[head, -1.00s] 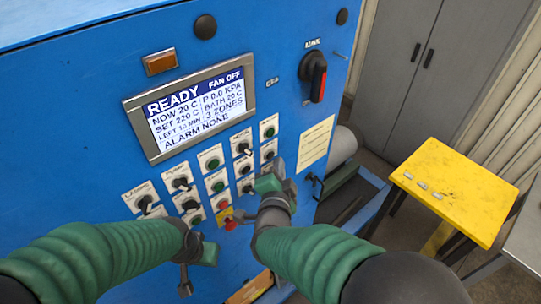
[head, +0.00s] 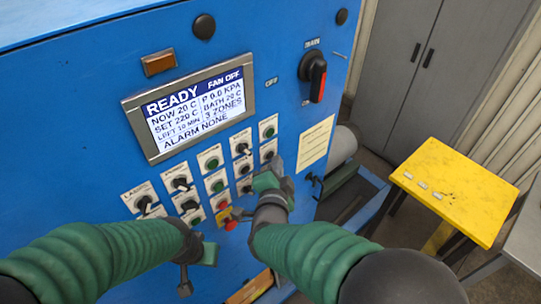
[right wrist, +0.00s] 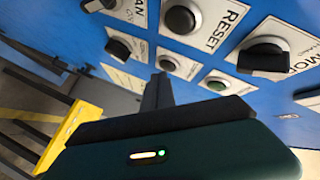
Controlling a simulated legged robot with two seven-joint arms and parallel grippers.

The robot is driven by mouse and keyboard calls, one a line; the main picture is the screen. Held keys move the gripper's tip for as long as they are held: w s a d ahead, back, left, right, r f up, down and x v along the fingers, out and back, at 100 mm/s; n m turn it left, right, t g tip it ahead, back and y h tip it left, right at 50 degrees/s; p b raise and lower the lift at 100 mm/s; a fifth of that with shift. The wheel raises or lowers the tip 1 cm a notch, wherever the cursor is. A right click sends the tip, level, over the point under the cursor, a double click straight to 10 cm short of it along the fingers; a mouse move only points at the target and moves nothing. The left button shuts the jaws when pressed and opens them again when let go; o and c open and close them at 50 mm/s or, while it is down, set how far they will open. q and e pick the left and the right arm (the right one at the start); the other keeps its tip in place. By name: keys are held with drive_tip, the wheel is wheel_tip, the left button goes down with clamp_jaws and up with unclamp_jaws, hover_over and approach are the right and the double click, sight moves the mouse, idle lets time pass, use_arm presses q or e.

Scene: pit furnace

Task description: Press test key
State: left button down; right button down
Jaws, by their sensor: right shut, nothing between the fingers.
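The blue control panel (head: 80,105) carries rows of switches and push buttons on white plates (head: 213,158) below a lit screen (head: 190,108). The screen reads READY, FAN OFF and ALARM NONE. I cannot read which key is the test key. My right gripper (head: 276,166) is shut and empty, close to the lower right of the button rows; contact cannot be told. In the right wrist view its dark fingers (right wrist: 157,93) point at the panel, below a plate marked RESET (right wrist: 228,27). My left gripper (head: 193,272) is low in front of the panel, partly hidden by its arm.
A red button on a yellow plate (head: 228,220) sits low on the panel, between my grippers. A black and red rotary main switch (head: 314,76) is at the upper right. A yellow table (head: 465,185) and grey cabinet (head: 405,60) stand to the right.

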drive_tip(key=shift+w+a, duration=0.25)
drive_tip(key=shift+a, duration=0.1)
idle(0.6)
idle(0.3)
drive_tip(key=shift+s+d+b, duration=0.35)
drive_tip(key=shift+s+d, duration=0.25)
drive_tip(key=shift+s+d+b, duration=0.55)
drive_tip(key=shift+s+d, duration=1.2)
drive_tip(key=shift+d, duration=0.1)
drive_tip(key=shift+a, duration=0.1)
